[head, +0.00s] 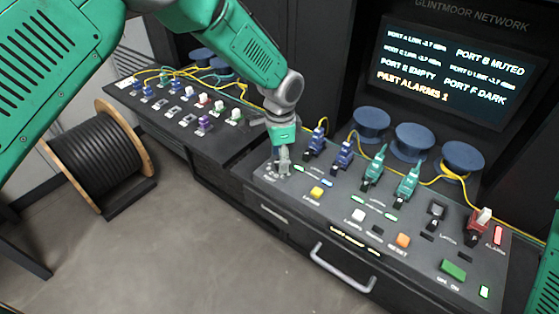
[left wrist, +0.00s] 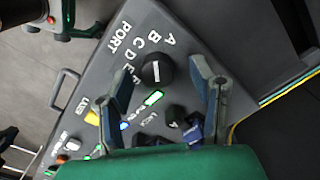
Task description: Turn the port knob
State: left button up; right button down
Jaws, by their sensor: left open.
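The port knob (left wrist: 155,71) is a round black knob with a white pointer line, on the dark panel beside the word PORT and an arc of letters from A on. In the left wrist view the line runs nearly up and down, its upper end towards B. My left gripper (head: 283,164) is over the panel's left end in the head view and hides the knob there. In the left wrist view my left gripper (left wrist: 168,76) is open, its fingers spread to either side of the knob, with gaps visible. Contact is not visible. My right gripper is out of view.
Blue and green connectors (head: 374,168) stand upright on the console right of my left gripper, with yellow cables. A screen (head: 455,75) reads port B muted, E empty, F dark. A drawer handle (head: 342,268) juts from the front. A cable reel (head: 97,155) stands left.

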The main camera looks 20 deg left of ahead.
pick_arm(q)
notch_tip(320, 180, up, 11)
jog(key=shift+f, duration=0.2)
jog(key=shift+s, duration=0.1)
dwell(0.4)
